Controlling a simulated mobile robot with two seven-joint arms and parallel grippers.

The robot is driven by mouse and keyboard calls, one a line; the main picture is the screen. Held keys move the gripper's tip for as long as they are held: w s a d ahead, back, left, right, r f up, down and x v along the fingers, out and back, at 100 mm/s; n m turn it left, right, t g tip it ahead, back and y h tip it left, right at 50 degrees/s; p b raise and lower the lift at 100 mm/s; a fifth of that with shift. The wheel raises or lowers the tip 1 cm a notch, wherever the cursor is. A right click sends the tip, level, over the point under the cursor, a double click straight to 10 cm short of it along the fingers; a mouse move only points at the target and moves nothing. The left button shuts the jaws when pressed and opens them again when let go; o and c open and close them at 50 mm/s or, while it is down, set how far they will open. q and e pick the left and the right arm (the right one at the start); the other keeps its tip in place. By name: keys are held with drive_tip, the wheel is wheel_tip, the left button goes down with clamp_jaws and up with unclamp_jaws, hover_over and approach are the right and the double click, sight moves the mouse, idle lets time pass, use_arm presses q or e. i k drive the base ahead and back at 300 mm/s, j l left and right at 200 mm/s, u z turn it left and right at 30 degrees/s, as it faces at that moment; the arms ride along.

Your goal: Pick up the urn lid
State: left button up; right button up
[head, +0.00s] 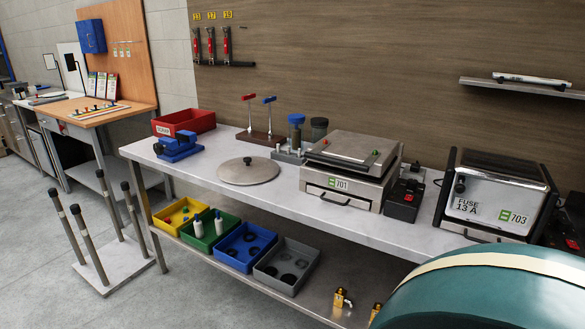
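The urn lid (262,172) is a flat, round, grey metal disc with a small dark knob in its middle. In the head view it lies on the pale bench (222,190) near the front edge, left of the grey appliance marked 701. Its whole top is visible and nothing lies on it. Neither of my grippers is in view.
A blue vise (178,147) and a red bin (184,122) stand left of the lid. The 701 appliance (340,187) and 703 toaster (497,204) stand right. A rounded teal object (490,295) blocks the lower right.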

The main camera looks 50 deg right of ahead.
sight(247, 170)
drive_tip(key=z, duration=1.25)
drive_tip(key=i+j+z, duration=0.15)
drive_tip(key=i+j, duration=0.3)
drive_tip(key=i+j+z, duration=0.15)
drive_tip(key=i+j, duration=0.25)
drive_tip(key=j, duration=0.15)
drive_tip(key=i+j+z, duration=0.15)
drive_tip(key=i+j, duration=0.25)
drive_tip(key=j, duration=0.15)
